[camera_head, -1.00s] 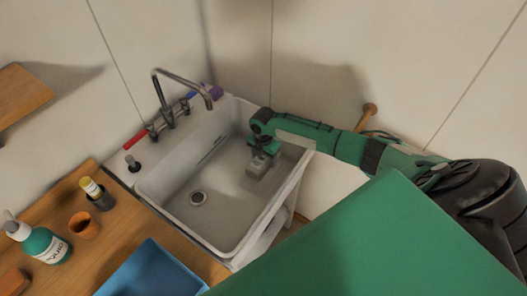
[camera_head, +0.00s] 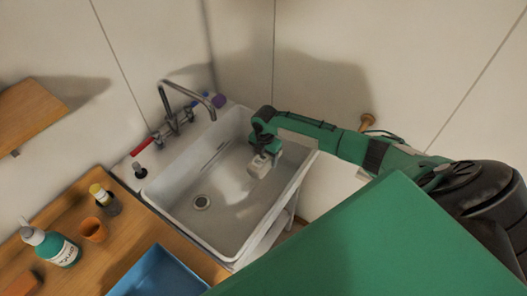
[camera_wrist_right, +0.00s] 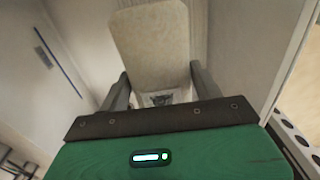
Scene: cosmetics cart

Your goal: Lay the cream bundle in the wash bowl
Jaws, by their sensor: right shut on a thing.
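The cream bundle (camera_head: 259,166) is a small pale block below my right gripper (camera_head: 265,150), at the right side inside the white wash bowl (camera_head: 238,235). In the right wrist view the bundle (camera_wrist_right: 150,45) is a flat, rounded cream shape between the two dark fingers of the right gripper (camera_wrist_right: 158,84), which is shut on it. I cannot tell whether the bundle touches the bowl's floor. My left gripper is not in view.
A bent metal tap (camera_head: 190,90) stands at the bowl's back left. On the wooden counter left of it are a teal pump bottle (camera_head: 58,248), an orange cup (camera_head: 93,230), a yellow-topped item (camera_head: 100,193) and a blue tray (camera_head: 160,275). The bowl's floor around the drain is clear.

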